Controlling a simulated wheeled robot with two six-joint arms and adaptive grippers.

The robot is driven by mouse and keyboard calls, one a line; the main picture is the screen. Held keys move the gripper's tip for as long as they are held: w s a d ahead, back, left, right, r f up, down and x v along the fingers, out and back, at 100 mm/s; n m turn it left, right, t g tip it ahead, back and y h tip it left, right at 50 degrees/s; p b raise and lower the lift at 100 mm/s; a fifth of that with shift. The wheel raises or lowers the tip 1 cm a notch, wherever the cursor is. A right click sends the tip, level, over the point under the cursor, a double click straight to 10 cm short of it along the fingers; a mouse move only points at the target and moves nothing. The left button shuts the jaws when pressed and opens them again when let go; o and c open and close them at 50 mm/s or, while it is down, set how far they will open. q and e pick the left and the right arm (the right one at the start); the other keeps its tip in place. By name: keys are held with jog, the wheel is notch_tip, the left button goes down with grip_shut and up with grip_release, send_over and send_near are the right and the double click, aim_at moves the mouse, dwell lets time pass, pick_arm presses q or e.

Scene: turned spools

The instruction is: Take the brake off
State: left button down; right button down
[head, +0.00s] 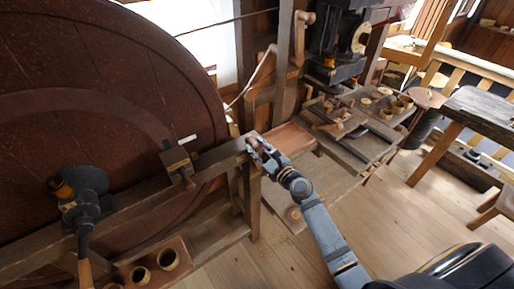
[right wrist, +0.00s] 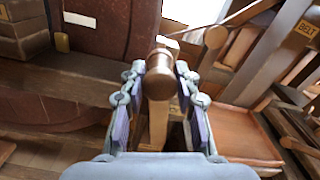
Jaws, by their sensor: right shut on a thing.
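My right gripper (head: 258,150) reaches to the end of the wooden beam in front of the large dark red wheel (head: 110,75). In the right wrist view my right gripper (right wrist: 160,95) is shut on an upright wooden handle (right wrist: 158,82) with a rounded knob, one finger on each side. In the head view the gripper hides most of this handle. A wooden block (head: 178,163) sits on the beam close to the wheel's face; I cannot tell whether it touches. No brake label is readable.
Another knobbed lever (right wrist: 215,38) stands beyond, near a board reading BELT (right wrist: 306,30). A reddish wooden tray (head: 289,138) lies just right of the gripper. A low bench (head: 350,150) holds turned pieces and tools.

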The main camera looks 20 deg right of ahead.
jog(key=shift+w+d+r+m, duration=0.2)
jog(key=shift+d+m, duration=0.1)
jog(key=shift+d, duration=0.3)
jog(key=w+d+m+b, duration=0.2)
jog(key=d+m, duration=0.4)
jog(key=d, duration=0.4)
jog(key=shift+w+f, duration=0.4)
jog(key=shift+f, duration=0.05)
jog(key=c, duration=1.3)
grip_release()
jog(key=o, duration=0.3)
jog(key=shift+d+f, duration=0.1)
jog(key=shift+d, duration=0.05)
jog(key=shift+o, duration=0.2)
